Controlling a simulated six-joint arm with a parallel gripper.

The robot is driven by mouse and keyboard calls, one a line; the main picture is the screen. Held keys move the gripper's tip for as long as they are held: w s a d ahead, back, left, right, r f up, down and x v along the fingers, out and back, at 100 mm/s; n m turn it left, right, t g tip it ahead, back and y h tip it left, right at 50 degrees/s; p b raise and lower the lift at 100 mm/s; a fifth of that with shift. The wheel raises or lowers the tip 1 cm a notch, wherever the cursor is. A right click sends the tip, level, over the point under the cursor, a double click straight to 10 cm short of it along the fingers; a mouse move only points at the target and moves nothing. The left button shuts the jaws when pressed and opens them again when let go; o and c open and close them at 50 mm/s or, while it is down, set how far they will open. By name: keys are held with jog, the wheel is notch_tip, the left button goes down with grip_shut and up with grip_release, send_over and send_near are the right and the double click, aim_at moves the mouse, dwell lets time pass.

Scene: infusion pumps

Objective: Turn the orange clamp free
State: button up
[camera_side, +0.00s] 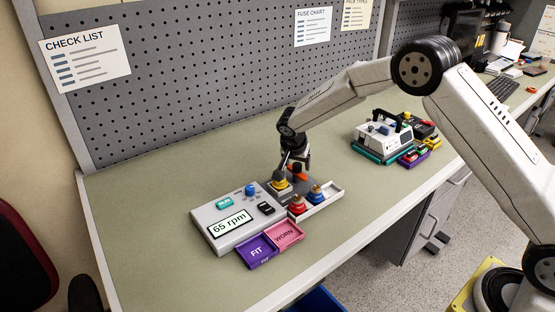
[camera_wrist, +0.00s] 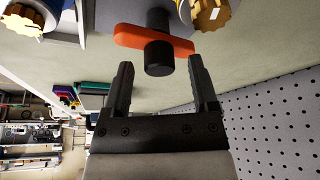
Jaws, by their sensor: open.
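The orange clamp (camera_side: 300,176) is a bar on a black round post at the back of the pump unit. In the wrist view the orange clamp (camera_wrist: 128,36) lies crosswise, with the black post (camera_wrist: 158,58) standing out through its middle towards me. My gripper (camera_side: 293,163) is over the back of the unit, close to the clamp. In the wrist view my gripper (camera_wrist: 160,68) is open, its fingertips on either side of the post's end, with gaps on both sides. Nothing is held. In the side view the fingers partly hide the clamp.
The grey pump (camera_side: 208,213) reads 65 rpm. A yellow-topped piece (camera_side: 280,184) sits by my gripper. Red (camera_side: 297,203) and blue (camera_side: 317,193) pieces stand in a white tray (camera_side: 333,196). Purple FIT (camera_side: 257,250) and pink WORN (camera_side: 286,235) trays lie in front. Bench left is clear.

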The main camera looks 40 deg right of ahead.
jog(key=v, duration=0.7)
jog(key=shift+a+r, duration=0.2)
jog(key=shift+s, duration=0.15)
jog(key=s+n+y, duration=0.3)
jog(key=s+n, duration=0.8)
jog(key=s, duration=1.6)
jog(key=shift+s+d+y, duration=0.2)
jog(key=shift+d+y, duration=0.1)
jog(key=shift+o, duration=0.4)
jog(key=shift+f, duration=0.15)
jog(key=shift+o, duration=0.6)
